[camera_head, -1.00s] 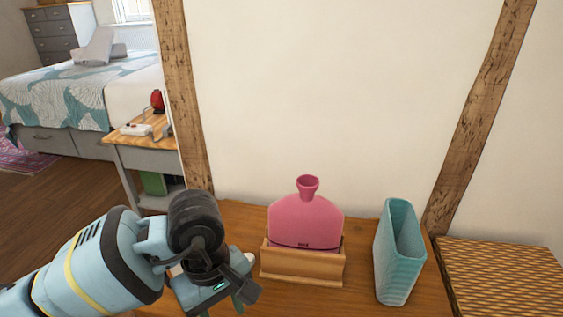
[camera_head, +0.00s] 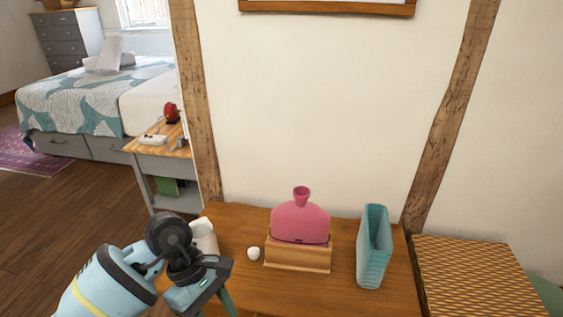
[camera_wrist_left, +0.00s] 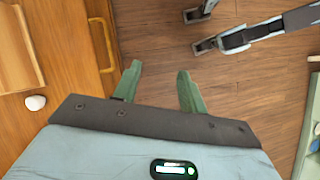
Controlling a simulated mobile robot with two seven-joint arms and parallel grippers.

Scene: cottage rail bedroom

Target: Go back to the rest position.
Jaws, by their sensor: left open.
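My left gripper (camera_head: 222,300) is low at the left front of the wooden desk in the head view, partly cut off by the bottom edge. In the left wrist view its two green fingers (camera_wrist_left: 159,70) are apart, with nothing between them. They are over the floor, beside the desk front. My right gripper is not seen in the head view.
A pink vase (camera_head: 300,221) stands in a wooden holder (camera_head: 297,260) on the desk (camera_head: 340,295). A teal vase (camera_head: 374,247) is to its right, a small white ball (camera_head: 253,254) to its left. A white cylinder (camera_head: 204,236) is partly behind my arm. A woven-topped surface (camera_head: 475,280) adjoins.

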